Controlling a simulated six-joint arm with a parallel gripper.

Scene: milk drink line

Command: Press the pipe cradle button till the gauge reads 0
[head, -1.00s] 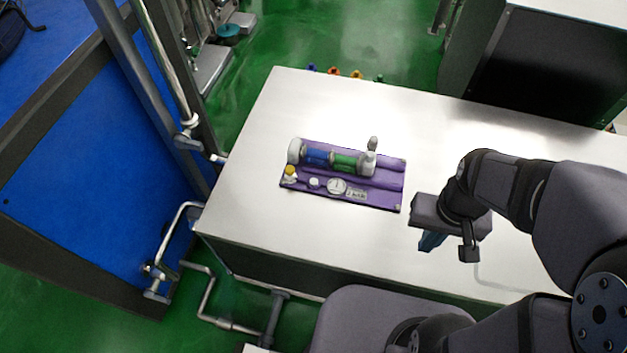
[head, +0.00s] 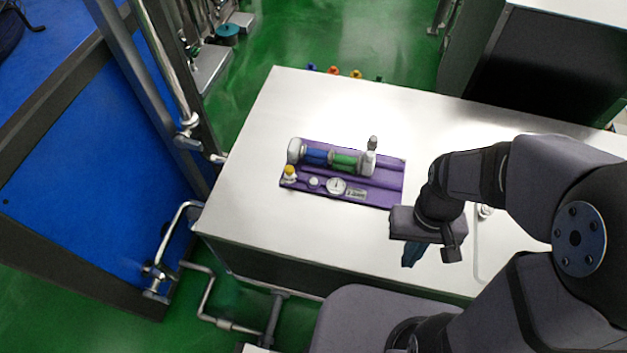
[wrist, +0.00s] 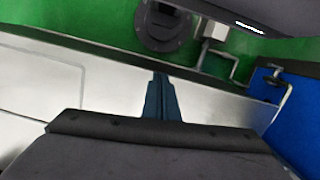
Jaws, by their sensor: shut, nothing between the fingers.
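The purple pipe cradle (head: 385,191) lies on the metal table, left of my gripper. A pipe with a blue section (head: 316,157) and a green section (head: 343,161) rests along its back between white end pieces. On its front strip are a yellow button (head: 289,171) on a white base, a small white knob (head: 313,182) and a round white gauge (head: 336,185). The gauge reading is too small to tell. My gripper (head: 411,256) is shut and empty, pointing down near the table's front edge, apart from the cradle. Its blue fingers also show in the wrist view (wrist: 161,98); the cradle does not.
The metal table (head: 260,210) is mostly clear around the cradle. Several small coloured knobs (head: 333,70) stand at its back edge. A blue panel (head: 90,190) with metal pipes stands at the left. A dark cabinet (head: 540,75) stands at the back right.

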